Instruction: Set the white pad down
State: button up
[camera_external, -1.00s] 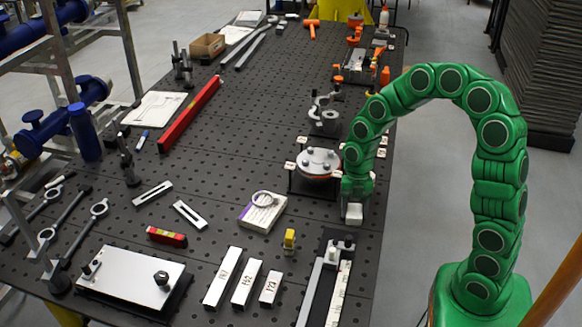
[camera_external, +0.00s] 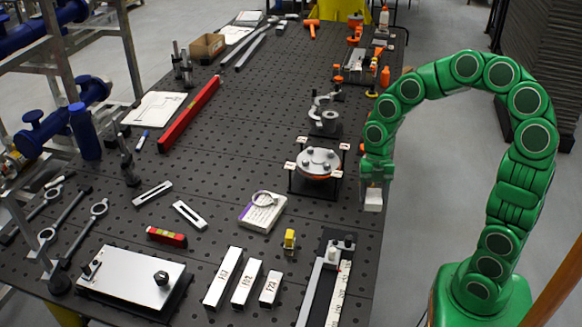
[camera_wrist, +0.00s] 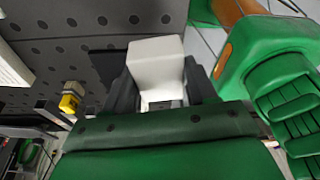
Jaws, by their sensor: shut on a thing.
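My gripper (camera_external: 373,196) is shut on the white pad (camera_external: 373,203) near the right edge of the table, right of the round flange fixture. In the wrist view, the white pad (camera_wrist: 156,62) sits between the two dark fingers of my gripper (camera_wrist: 160,88). The pad's lower end is above or beside the table edge; I cannot tell its exact height. Its rear part is hidden by the fingers and wrist.
The dark perforated table (camera_external: 225,155) holds a flange fixture (camera_external: 317,162), a white box with a ring (camera_external: 262,212), a yellow block (camera_external: 289,240), labelled white bars (camera_external: 243,281) and a rail with a scale (camera_external: 330,277). Bare surface lies around the yellow block.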

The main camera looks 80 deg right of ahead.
jog(key=s+a+r, duration=0.3)
jog(key=s+r, duration=0.1)
jog(key=s, duration=0.4)
jog(key=w+d+m+t, duration=0.1)
jog(key=w+d+m, duration=0.2)
jog(key=w, duration=0.4)
jog(key=w+d+m+t, duration=0.1)
jog(key=w+d+m, duration=0.3)
jog(key=w, duration=0.3)
jog(key=w+d+m+h, duration=0.1)
jog(key=w+d+m, duration=0.2)
jog(key=w, duration=0.4)
jog(key=shift+d+r+m+t, duration=0.2)
jog(key=shift+m+t, duration=0.2)
jog(key=shift+m, duration=0.4)
jog(key=w+d+m, duration=0.1)
jog(key=w+m, duration=0.3)
jog(key=w, duration=0.7)
jog(key=m+t+h, duration=0.1)
jog(key=m+h, duration=0.1)
jog(key=m, duration=0.2)
send_over(231, 178)
jog(key=s, duration=0.1)
jog(key=shift+a+f, duration=0.1)
jog(key=shift+f, duration=6.65)
jog(key=shift+f, duration=0.1)
